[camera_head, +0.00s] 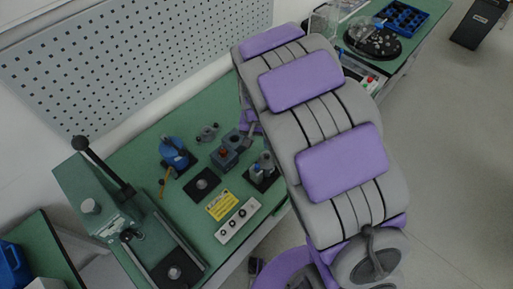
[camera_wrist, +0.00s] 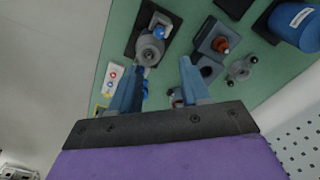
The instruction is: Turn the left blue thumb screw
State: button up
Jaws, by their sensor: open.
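In the wrist view my gripper (camera_wrist: 160,80) is open, with its two blue fingers spread and nothing between them. A grey fixture (camera_wrist: 149,48) on a black base stands just beyond the left finger's tip. A small blue thumb screw (camera_wrist: 158,32) shows on its upper part. Another bit of blue shows beside the left finger, partly hidden by it; I cannot tell whether it is a second screw. The fingers appear apart from the visible screw. In the head view the fixture (camera_head: 264,166) stands beside my arm; its screws are too small to tell, and my fingertips are hidden.
On the green table (camera_head: 140,150) are a grey block with an orange-red top (camera_head: 224,154), a blue round device (camera_head: 173,150), a yellow label (camera_head: 220,205), a button panel (camera_head: 238,220) and a lever press (camera_head: 125,215). A perforated panel (camera_head: 130,60) stands behind.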

notch_tip(320, 180, up, 2)
jog(key=shift+r, duration=0.1)
dwell(0.4)
jog(key=s+d+r+b, duration=0.2)
jog(key=s+d+r, duration=0.1)
jog(key=s+d, duration=0.4)
jog(key=s+d+r+b, duration=0.2)
jog(key=s+d+r, duration=0.2)
jog(key=s+d, duration=0.2)
jog(key=s+d+g+b, duration=0.1)
jog(key=s+d, duration=0.1)
jog(key=s, duration=0.6)
jog(key=s+d+b, duration=0.1)
jog(key=s+d, duration=0.2)
jog(key=s, duration=0.5)
jog(key=shift+f+g, duration=0.15)
jog(key=shift+g, duration=0.25)
jog(key=shift+d, duration=0.1)
